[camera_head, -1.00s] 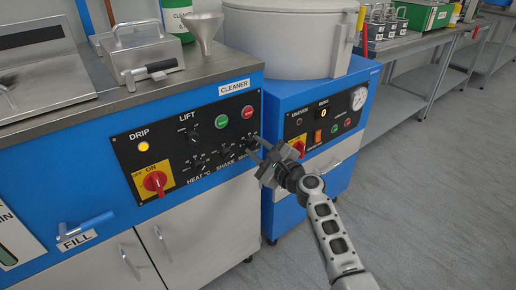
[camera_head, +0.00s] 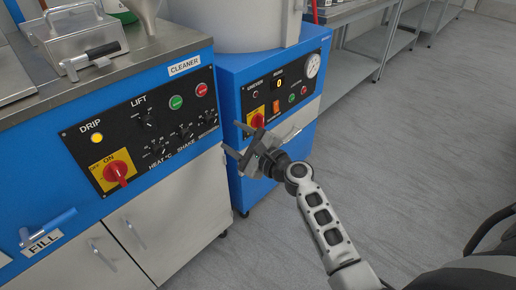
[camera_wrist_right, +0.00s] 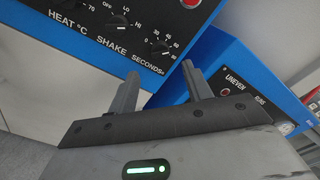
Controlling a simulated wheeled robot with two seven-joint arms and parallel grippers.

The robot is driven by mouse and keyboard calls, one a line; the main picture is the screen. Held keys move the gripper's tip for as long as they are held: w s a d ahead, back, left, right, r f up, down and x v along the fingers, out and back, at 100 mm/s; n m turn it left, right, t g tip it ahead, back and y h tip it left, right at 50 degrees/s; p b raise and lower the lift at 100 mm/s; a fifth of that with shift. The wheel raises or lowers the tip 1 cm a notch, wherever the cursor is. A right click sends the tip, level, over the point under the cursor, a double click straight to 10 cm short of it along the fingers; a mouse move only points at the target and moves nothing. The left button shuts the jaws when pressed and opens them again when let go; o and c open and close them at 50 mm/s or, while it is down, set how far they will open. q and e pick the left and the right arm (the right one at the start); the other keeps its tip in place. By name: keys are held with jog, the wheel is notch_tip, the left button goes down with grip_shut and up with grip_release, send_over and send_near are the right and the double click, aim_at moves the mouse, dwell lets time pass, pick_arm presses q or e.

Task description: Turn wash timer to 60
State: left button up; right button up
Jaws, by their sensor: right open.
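The seconds knob (camera_head: 207,118), a small black dial, is at the right end of the black panel (camera_head: 133,139) on the blue cleaner. In the right wrist view the knob (camera_wrist_right: 159,47) has a scale with 30, 45 and 60 readable above the word SECONDS; I cannot tell its pointer's exact setting. My right gripper (camera_head: 243,143) is open and empty, in front of the gap between the two blue machines, right of and below the knob. In the wrist view its fingertips (camera_wrist_right: 160,72) are just below the knob, apart from it. My left gripper is not in view.
A second blue machine (camera_head: 228,82) stands to the right. Open floor (camera_head: 400,150) lies further right.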

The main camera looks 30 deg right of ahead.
jog(key=v, duration=0.8)
jog(key=shift+s, duration=0.25)
jog(key=shift+d, duration=0.1)
